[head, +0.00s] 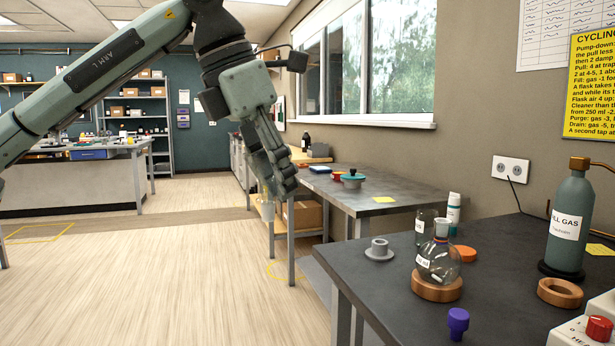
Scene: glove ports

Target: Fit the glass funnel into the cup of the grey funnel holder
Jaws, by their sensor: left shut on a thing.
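My left gripper (276,188) hangs from above over the floor, left of the dark bench, and points down. It is shut on the glass funnel (267,209), a pale see-through shape at the fingertips. Most of the funnel is hidden by the fingers or faint against the background. The grey funnel holder (379,251) stands upright on the near bench, close to its left edge, with its cup facing up. The funnel is apart from the holder, to its left and farther up in the picture. My right gripper is not in view.
On the near bench (400,292), a round flask (438,264) sits on a cork ring (436,288) right of the holder. A purple stopper (458,322), an empty ring (560,292) and a gas bottle (572,215) stand nearby. Open floor lies left.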

